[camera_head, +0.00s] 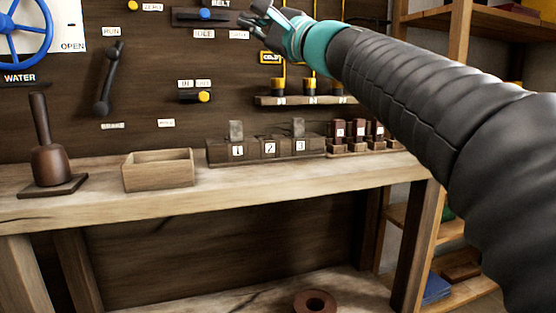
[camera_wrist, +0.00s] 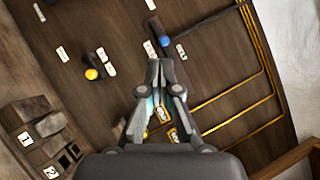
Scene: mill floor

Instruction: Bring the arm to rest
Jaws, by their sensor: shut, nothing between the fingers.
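My gripper (camera_head: 259,19) is raised in front of the dark wooden wall panel (camera_head: 60,130), at the top of the head view, near the blue-knobbed BELT control (camera_head: 204,14). Its fingers are shut and empty. In the wrist view my gripper (camera_wrist: 160,68) points at the panel, fingertips together, just below the blue knob (camera_wrist: 164,41) in the picture. I cannot tell whether the tips touch the panel. My arm reaches in from the right of the head view, over the bench's right end, and hides part of the panel and shelves.
The wooden bench (camera_head: 90,212) carries a mallet-like tool (camera_head: 49,160), an open wooden box (camera_head: 158,170), numbered blocks (camera_head: 238,150) and small labelled blocks (camera_head: 360,133). A blue wheel (camera_head: 25,30) and a black lever (camera_head: 107,82) stick out from the panel. Shelves (camera_head: 470,20) stand at right.

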